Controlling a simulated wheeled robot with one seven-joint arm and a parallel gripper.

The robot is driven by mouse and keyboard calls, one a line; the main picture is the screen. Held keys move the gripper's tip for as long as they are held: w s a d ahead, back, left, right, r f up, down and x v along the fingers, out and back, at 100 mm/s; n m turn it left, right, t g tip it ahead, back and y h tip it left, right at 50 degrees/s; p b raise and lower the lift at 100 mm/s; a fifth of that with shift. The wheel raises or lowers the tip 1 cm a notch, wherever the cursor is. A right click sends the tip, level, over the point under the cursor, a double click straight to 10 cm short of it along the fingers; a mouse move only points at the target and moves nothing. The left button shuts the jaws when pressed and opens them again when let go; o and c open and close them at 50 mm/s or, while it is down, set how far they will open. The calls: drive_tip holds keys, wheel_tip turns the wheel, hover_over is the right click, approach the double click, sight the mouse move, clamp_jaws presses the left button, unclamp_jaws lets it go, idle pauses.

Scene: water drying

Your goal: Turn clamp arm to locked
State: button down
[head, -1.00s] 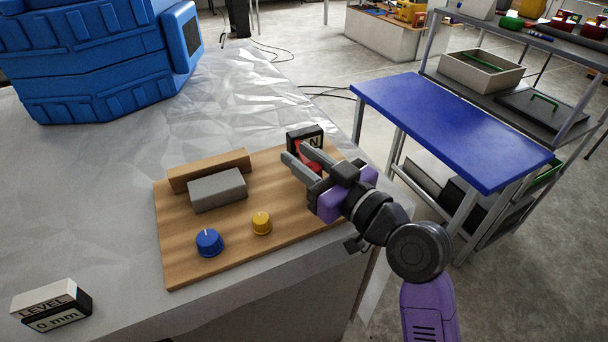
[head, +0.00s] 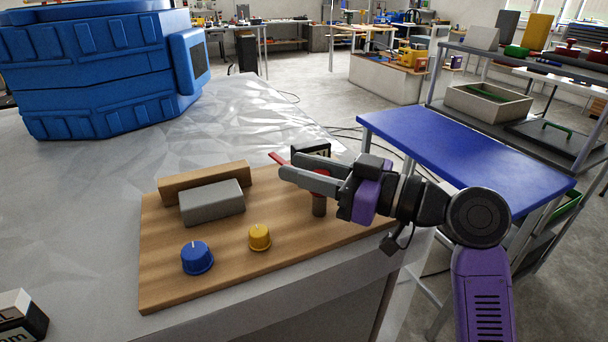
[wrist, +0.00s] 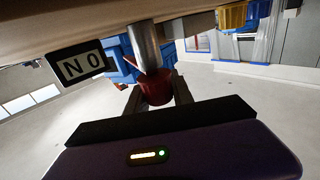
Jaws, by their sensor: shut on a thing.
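The clamp arm is red and shows in the head view as a thin red end (head: 278,158) sticking out past my fingertips, at the right part of the wooden board (head: 165,270). A short post (head: 319,206) stands below my fingers there. My gripper (head: 288,167) reaches in from the right, low over the board, its fingers shut around the red part and hiding most of it. In the wrist view, the red part (wrist: 155,90) sits between the fingers of my gripper (wrist: 157,98), on a metal post (wrist: 146,45).
A black-framed sign (head: 311,149), partly hidden, stands behind my gripper. The board also carries a grey block (head: 212,203), a wooden bar (head: 205,181), a blue knob (head: 197,258) and a yellow knob (head: 260,237). A blue table (head: 460,140) stands to the right.

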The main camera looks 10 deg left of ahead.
idle(0.3)
drive_tip(key=c, duration=1.1)
unclamp_jaws()
drive_tip(key=shift+v, duration=3.95)
drive_tip(key=shift+c, duration=0.2)
